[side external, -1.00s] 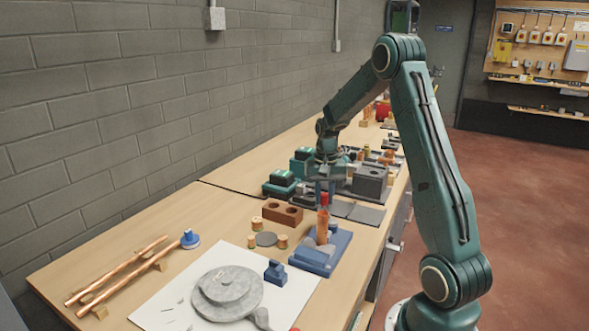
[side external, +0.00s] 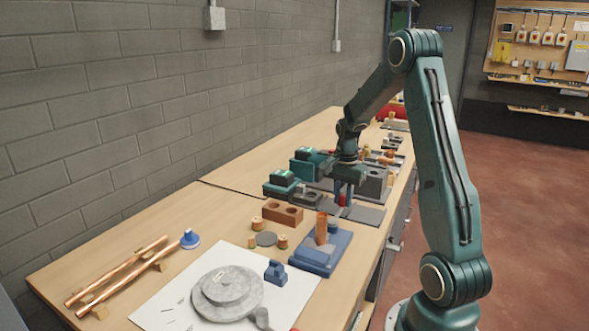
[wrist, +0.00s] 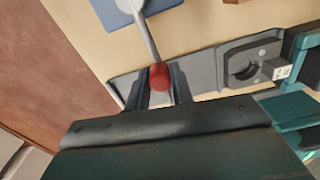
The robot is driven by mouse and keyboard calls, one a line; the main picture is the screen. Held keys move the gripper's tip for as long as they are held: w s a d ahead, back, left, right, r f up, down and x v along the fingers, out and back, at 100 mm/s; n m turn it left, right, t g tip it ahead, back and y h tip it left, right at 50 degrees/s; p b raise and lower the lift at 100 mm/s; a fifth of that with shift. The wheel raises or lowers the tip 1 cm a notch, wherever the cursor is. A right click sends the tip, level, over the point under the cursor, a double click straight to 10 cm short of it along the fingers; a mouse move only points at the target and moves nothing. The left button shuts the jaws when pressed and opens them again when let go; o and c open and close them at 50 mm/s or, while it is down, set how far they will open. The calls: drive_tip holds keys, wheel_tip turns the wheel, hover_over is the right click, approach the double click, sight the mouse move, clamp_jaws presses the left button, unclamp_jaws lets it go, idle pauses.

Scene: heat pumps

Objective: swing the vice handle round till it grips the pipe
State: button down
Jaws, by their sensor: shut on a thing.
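The blue vice (side external: 318,256) stands on the bench, with a copper pipe (side external: 321,229) upright in it. My gripper (side external: 343,197) points down just beyond the vice and to its right. It is shut on the red knob (wrist: 159,76) at the end of the vice's grey handle (wrist: 147,38). In the wrist view the knob sits between the fingertips, and the handle runs from it up to the blue vice body (wrist: 112,14). The vice jaws are too small to tell whether they touch the pipe.
A brown block with two holes (side external: 282,212) and small brass fittings stand left of the vice. Teal devices (side external: 281,183) and a grey block (side external: 373,183) stand near my gripper. A grey round part (side external: 228,290) lies on white paper in front. Copper pipes (side external: 120,267) lie at left.

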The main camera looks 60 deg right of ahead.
drive_tip(key=shift+s, duration=0.25)
drive_tip(key=c, duration=1.2)
unclamp_jaws()
drive_tip(key=shift+w+r, duration=0.1)
drive_tip(key=shift+r, duration=0.2)
wheel_tip(320, 180, up, 13)
drive_tip(key=shift+r, duration=0.15)
drive_tip(key=shift+a, duration=0.1)
